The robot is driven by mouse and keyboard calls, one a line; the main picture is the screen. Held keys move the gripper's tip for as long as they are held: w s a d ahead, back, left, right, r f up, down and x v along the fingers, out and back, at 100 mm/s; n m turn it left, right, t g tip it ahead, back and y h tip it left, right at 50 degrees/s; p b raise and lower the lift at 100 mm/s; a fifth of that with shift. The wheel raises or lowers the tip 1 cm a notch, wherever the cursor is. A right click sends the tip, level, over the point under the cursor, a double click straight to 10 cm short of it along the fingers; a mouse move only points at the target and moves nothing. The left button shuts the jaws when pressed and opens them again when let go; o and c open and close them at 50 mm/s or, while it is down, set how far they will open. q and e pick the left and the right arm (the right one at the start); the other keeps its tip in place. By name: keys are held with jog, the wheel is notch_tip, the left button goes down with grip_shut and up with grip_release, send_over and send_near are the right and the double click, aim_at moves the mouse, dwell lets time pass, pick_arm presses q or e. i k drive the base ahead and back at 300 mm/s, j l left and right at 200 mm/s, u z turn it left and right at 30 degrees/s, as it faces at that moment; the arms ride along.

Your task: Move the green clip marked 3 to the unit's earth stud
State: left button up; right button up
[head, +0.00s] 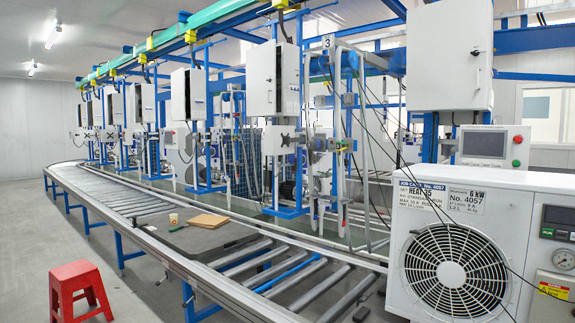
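The unit (408,262) is a white heat pump at the right, with a large round fan grille (455,268) on its front. A job card (421,195) and a rating label numbered 4057 (467,200) are on it. Thin dark leads (372,150) hang from above, and some cross the unit's front. I cannot make out a green clip marked 3 or an earth stud at this size. A sign marked 3 (329,41) hangs over the station behind. Neither of my grippers is in view.
A red stool (77,290) stands on the floor at left. A touch panel with a red button (495,147) stands behind the unit.

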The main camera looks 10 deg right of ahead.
aim_at(344, 146)
jog(key=i+j+u, duration=0.3)
jog(key=i+u, duration=0.15)
jog(key=i, duration=0.15)
jog(key=i+j+u, duration=0.1)
jog(key=i+u, duration=0.35)
jog(key=i, duration=0.2)
jog(key=i+z, duration=0.3)
jog(key=i+j+z, duration=0.35)
jog(key=i, duration=0.15)
jog(key=i+j+z, duration=0.15)
jog(key=i+z, duration=0.15)
jog(key=i+j+z, duration=0.2)
jog(key=z, duration=0.2)
jog(key=i+j+z, duration=0.2)
jog(key=z, duration=0.15)
jog(key=i+j+z, duration=0.15)
jog(key=j+z, duration=0.25)
jog(key=i+j+z, duration=0.1)
jog(key=j+z, duration=0.55)
jog(key=j, duration=0.2)
jog(key=i, duration=0.1)
